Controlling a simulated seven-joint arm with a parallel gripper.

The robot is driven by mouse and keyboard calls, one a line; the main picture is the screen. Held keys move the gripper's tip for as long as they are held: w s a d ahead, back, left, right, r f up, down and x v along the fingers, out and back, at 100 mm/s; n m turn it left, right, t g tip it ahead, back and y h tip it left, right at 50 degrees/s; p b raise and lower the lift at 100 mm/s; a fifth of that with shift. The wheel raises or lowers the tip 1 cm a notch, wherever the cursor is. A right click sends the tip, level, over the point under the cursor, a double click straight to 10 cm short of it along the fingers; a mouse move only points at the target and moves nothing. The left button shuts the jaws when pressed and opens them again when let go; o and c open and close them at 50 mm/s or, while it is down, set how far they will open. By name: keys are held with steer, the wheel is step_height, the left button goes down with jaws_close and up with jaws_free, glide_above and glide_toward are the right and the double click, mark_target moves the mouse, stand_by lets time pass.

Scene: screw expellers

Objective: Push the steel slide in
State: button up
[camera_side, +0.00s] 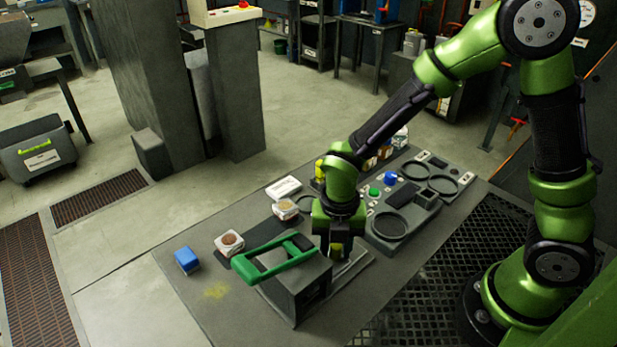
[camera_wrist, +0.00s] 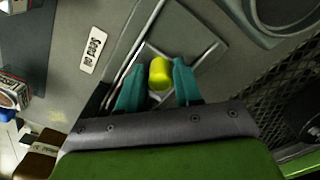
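The steel slide (camera_wrist: 196,58) shows in the wrist view as a flat grey plate with bright edges, behind a yellow knob (camera_wrist: 159,73). I cannot tell whether the knob is fixed to the slide. My gripper (camera_wrist: 159,80) has its teal fingers on either side of the knob. They are close to it, and I cannot tell whether they touch it. In the side view my gripper (camera_side: 337,247) points down, right beside a dark grey box (camera_side: 297,284) with a green handle (camera_side: 270,262). The yellow shows low between the fingers there; the slide is mostly hidden.
A dark panel with round recesses (camera_side: 388,225) and green and blue buttons (camera_side: 390,178) lies to the right. A blue block (camera_side: 187,260), a white container with brown contents (camera_side: 229,241) and a white box (camera_side: 284,187) stand left and behind. The table's front left is clear.

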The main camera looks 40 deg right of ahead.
steer(key=shift+o, duration=1.1)
step_height(320, 180, up, 17)
